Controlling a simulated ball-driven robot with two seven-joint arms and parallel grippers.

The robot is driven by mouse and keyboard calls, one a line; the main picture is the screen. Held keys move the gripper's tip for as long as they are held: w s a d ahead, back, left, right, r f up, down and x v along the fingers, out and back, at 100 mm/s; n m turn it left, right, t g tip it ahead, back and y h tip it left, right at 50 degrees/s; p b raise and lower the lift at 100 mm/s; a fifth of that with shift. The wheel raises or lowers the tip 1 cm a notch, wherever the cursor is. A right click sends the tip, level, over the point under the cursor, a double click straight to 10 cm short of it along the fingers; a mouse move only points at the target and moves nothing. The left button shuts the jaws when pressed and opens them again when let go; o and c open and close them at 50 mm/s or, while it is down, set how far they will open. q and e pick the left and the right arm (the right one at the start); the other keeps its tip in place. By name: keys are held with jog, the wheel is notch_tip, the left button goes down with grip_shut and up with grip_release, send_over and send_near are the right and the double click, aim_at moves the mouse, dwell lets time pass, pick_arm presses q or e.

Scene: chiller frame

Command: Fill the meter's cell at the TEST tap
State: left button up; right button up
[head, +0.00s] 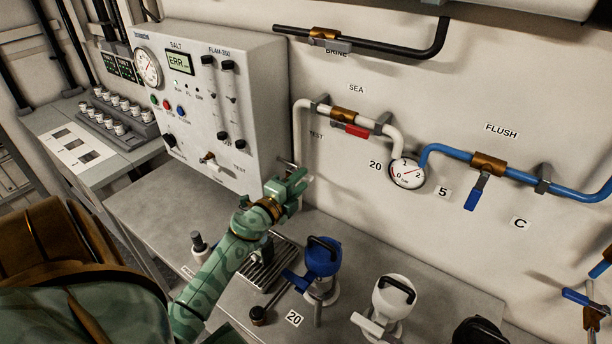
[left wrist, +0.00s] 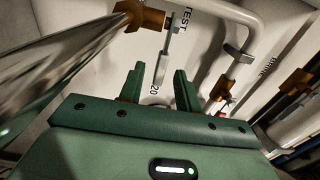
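The SALT meter is a pale cabinet (head: 225,110) on the left with a lit display (head: 179,63) reading "ERR...". I cannot make out its cell for certain. My left gripper (head: 292,186) is in front of the wall, near the cabinet's lower right edge. Its fingers (left wrist: 157,88) are apart with nothing between them; the lever shows beyond. My right gripper is not in view.
A red-handled SEA valve (head: 350,130) and a pressure gauge (head: 407,173) are on the wall pipes. A blue-topped fitting (head: 322,256) and a white one (head: 394,296) stand on the bench, near a slotted drain (head: 270,266). Several small jars (head: 118,104) stand in a left rack.

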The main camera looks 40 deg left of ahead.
aim_at(303, 179)
pick_arm(q)
jog(key=shift+w+a, duration=0.2)
jog(key=shift+w, duration=1.35)
grip_shut()
jog(key=shift+s+f+m+h+b, duration=0.15)
jog(key=shift+s+m+h+b, duration=0.15)
jog(key=shift+m+h+b, duration=0.35)
jog(key=shift+h, duration=0.45)
grip_release()
jog(key=shift+s, duration=0.1)
jog(key=s, duration=1.6)
jog(key=shift+s+b, duration=0.15)
jog(key=shift+b, duration=0.3)
